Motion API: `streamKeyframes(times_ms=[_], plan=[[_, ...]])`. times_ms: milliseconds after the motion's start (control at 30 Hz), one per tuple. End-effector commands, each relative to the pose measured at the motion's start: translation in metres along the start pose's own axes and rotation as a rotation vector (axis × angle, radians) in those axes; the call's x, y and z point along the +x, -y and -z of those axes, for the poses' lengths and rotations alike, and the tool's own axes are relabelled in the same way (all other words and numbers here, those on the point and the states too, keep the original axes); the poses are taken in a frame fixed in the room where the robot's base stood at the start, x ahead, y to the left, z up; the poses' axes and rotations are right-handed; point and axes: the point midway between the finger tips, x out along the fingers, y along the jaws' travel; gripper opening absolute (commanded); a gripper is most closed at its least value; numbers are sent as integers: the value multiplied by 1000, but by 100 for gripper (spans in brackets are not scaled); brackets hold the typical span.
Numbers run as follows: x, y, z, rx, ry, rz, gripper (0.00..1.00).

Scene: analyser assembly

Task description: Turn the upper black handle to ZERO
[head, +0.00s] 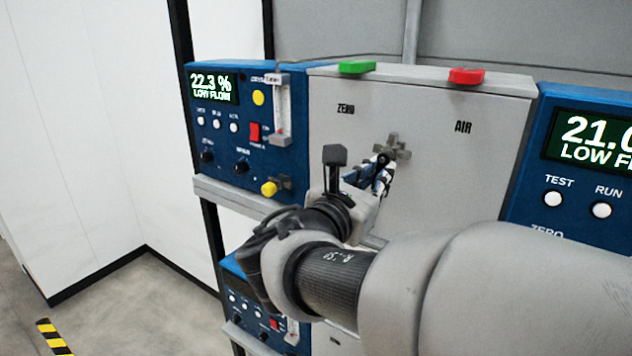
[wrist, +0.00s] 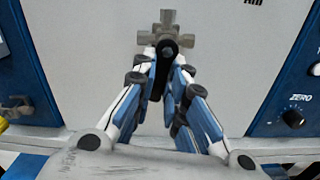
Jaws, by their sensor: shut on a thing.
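The upper black handle (head: 382,159) sits on a grey cross-shaped valve fitting (head: 399,147) on the light grey panel (head: 450,175). ZERO is printed on the panel up and left of the valve, AIR up and right. In the wrist view the handle (wrist: 167,52) runs downward from the fitting (wrist: 166,24), between the fingers. My gripper (wrist: 166,72) is shut on the handle; its blue and white fingers lie on both sides of it. In the head view my gripper (head: 375,177) is partly hidden by my own wrist, and the handle's lower part is covered by the fingers.
A blue analyser (head: 235,150) reading 22.3 % LOW FLOW stands left of the panel, another (head: 585,165) with LOW FLOW to the right. A green block (head: 357,67) and a red block (head: 466,76) sit on the panel's top edge. A lower blue unit (head: 240,290) is partly hidden.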

Motion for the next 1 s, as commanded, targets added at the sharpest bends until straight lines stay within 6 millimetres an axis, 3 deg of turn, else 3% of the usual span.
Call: streamKeyframes(times_ms=[267, 1000], plan=[[0, -7, 4, 255, 2, -2, 0], [0, -24, -8, 957, 1, -2, 0]])
